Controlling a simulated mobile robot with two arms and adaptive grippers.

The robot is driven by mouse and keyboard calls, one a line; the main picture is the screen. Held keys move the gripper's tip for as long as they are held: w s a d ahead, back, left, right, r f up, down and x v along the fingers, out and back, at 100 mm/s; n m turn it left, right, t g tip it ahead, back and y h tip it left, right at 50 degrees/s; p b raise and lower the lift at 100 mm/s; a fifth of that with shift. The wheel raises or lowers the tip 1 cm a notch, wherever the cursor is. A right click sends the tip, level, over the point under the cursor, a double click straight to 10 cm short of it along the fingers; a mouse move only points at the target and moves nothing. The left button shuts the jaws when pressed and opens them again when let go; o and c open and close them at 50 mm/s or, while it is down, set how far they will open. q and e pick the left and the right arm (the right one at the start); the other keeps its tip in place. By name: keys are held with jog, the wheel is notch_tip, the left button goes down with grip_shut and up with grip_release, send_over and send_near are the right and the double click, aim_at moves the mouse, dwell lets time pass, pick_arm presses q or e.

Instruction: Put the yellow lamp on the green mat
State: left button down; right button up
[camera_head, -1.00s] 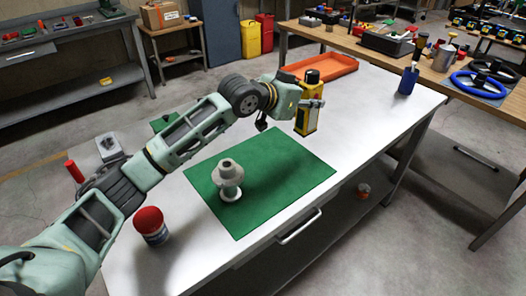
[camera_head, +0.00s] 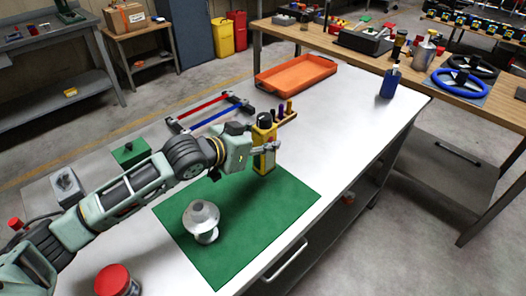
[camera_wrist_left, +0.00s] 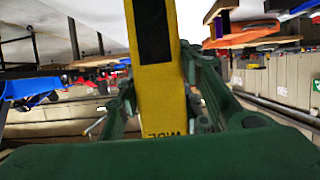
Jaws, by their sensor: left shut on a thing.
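The yellow lamp (camera_head: 264,160), with a black top, is upright at the far edge of the green mat (camera_head: 268,208) in the head view. My left gripper (camera_head: 266,148) is shut on the lamp. Whether the lamp's base touches the mat cannot be told. In the left wrist view the lamp (camera_wrist_left: 158,100) fills the middle, between the fingers of my left gripper (camera_wrist_left: 160,105). A grey-white flanged part (camera_head: 203,222) stands on the mat's left part. My right gripper is not in view.
An orange tray (camera_head: 296,75), a rack with red and blue bars (camera_head: 212,113) and a small tool holder (camera_head: 284,115) lie behind the lamp. A blue bottle (camera_head: 390,82) stands far right. The mat's right part is clear.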

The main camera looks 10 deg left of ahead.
aim_at(257, 156)
pick_arm(q)
jog(key=shift+s+f, duration=0.3)
jog(key=shift+f, duration=0.15)
notch_tip(257, 156, down, 2)
jog(key=shift+w+f, duration=0.1)
jog(key=shift+f, duration=0.15)
jog(key=shift+a+f, duration=0.1)
jog(key=shift+f, duration=0.25)
jog(key=c, duration=1.5)
grip_release()
jog(key=shift+f, duration=0.15)
jog(key=shift+c, duration=0.2)
jog(key=o, duration=0.3)
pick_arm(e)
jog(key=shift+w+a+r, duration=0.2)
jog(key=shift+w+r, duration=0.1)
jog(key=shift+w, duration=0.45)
pick_arm(q)
jog(key=shift+o, duration=0.2)
